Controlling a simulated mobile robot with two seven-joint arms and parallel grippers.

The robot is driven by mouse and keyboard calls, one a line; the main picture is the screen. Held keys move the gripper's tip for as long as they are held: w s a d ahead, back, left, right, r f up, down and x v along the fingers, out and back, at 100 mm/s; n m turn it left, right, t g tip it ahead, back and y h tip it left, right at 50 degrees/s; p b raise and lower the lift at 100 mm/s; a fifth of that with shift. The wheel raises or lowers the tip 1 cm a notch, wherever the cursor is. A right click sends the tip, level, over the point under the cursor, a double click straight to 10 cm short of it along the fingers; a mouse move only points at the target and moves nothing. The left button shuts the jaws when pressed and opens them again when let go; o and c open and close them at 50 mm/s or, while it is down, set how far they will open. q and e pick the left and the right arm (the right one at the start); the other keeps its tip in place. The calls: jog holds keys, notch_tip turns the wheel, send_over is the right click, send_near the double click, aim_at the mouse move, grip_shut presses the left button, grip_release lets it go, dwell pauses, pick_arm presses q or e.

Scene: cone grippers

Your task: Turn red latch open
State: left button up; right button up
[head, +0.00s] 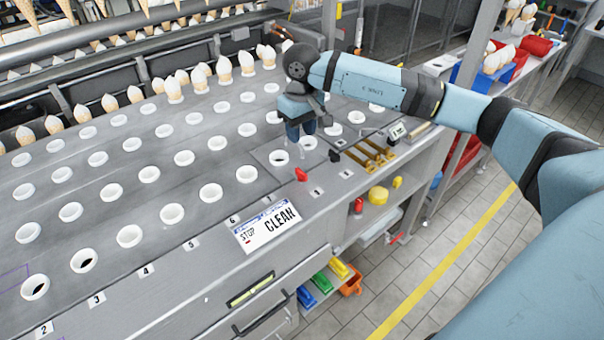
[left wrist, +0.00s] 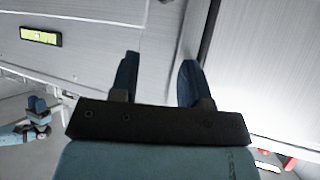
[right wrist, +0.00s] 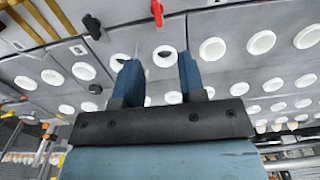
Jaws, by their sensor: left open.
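The red latch (head: 301,174) sits on the front part of the steel plate, near the label numbered 1. It also shows at the top of the right wrist view (right wrist: 157,12). My right gripper (head: 300,131) points down over the plate behind the red latch, apart from it. In the right wrist view its two blue fingers (right wrist: 160,70) are spread with nothing visible between them. My left gripper (left wrist: 156,80) shows only in the left wrist view, open and empty, in front of pale metal panels.
A black latch (head: 334,156) sits right of the red one. White cone holders (head: 247,174) fill the plate, with cones (head: 198,78) at the back. A CLEAN sign (head: 267,226) lies at the front edge. Brass rods (head: 370,157) lie to the right.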

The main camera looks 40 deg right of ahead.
aim_at(301, 171)
notch_tip(301, 171, down, 14)
jog(key=shift+w+d+r+p, duration=0.15)
jog(key=shift+r+p, duration=0.05)
jog(key=shift+p, duration=0.75)
grip_shut()
